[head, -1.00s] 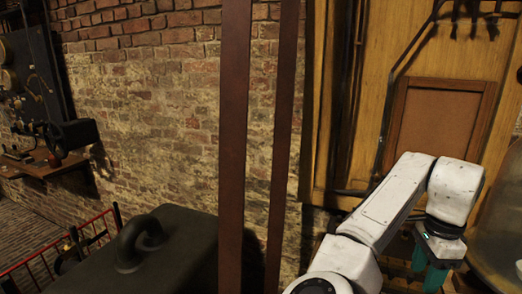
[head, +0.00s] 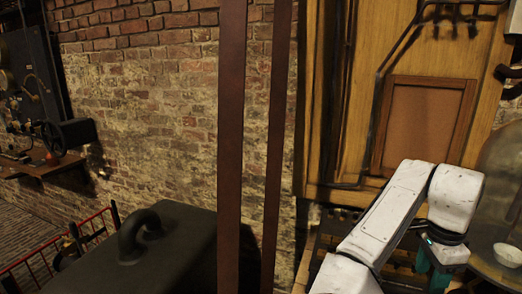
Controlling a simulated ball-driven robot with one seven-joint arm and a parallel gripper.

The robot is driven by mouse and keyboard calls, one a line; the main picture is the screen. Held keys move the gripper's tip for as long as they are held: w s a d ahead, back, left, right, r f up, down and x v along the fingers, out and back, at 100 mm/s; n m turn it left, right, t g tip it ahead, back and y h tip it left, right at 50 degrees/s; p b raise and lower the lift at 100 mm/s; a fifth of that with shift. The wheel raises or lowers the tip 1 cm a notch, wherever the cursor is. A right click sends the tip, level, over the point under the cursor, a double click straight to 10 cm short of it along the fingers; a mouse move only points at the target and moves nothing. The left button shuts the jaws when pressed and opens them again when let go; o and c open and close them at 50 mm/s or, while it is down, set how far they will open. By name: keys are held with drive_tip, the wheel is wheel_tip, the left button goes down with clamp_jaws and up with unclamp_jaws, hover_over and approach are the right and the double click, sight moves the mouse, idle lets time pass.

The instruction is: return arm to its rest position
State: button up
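My white arm reaches up from the bottom right of the head view and bends down at its end. My gripper (head: 436,272) hangs below the dark wrist, with teal parts just showing. Its fingertips are hidden behind the arm or too dark to make out, so I cannot tell whether it is open or holds anything.
A dark box with a thick handle (head: 168,243) stands at the lower left, by a red railing (head: 88,231). Brown metal uprights (head: 231,150) cross the middle. A glass jar (head: 490,235) with a small white dish (head: 508,254) is close to the right of my arm.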

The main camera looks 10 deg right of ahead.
drive_tip(key=s+d+f+n+t+h, duration=0.2)
drive_tip(key=s+d+f+n+h, duration=0.15)
drive_tip(key=d+n+h, duration=0.2)
drive_tip(key=s+a+f+n+t+y, duration=0.1)
drive_tip(key=s+a+f+n+y, duration=0.1)
drive_tip(key=s+a+f+n, duration=0.45)
drive_tip(key=s+a+f+n+t+y, duration=0.15)
drive_tip(key=a+f+n, duration=0.25)
drive_tip(key=a, duration=0.6)
drive_tip(key=s+a+f+n+y, duration=0.3)
drive_tip(key=s+a+f+n, duration=0.15)
drive_tip(key=a, duration=0.35)
drive_tip(key=s+d+f+g, duration=0.1)
drive_tip(key=s+f+g, duration=0.2)
drive_tip(key=s+f, duration=0.3)
drive_tip(key=s, duration=0.3)
drive_tip(key=shift+d+g, duration=0.35)
drive_tip(key=shift+s+f+n, duration=0.1)
drive_tip(key=shift+n, duration=0.15)
